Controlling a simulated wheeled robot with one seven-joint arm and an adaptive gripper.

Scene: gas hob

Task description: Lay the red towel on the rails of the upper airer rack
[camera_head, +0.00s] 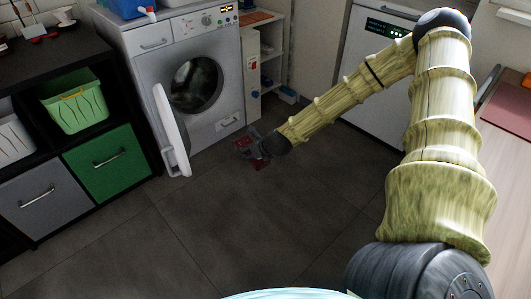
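My gripper (254,146) is low over the dark floor, at the end of my arm, in front of the washing machine. Small patches of dark red (261,165) show at and just below its fingers. I cannot tell whether these are cloth, and the fingers are too small and dark to read as open or shut. A flat dull-red piece (508,108) lies on the wooden top at the right edge; whether it is the towel is unclear. No airer rack is recognisable in this view.
The washing machine (165,40) has its round door (171,130) swung open towards the room. A dark shelf unit with a green bin (106,163) stands at left. A white appliance (362,75) stands behind my arm. The tiled floor (190,235) is clear.

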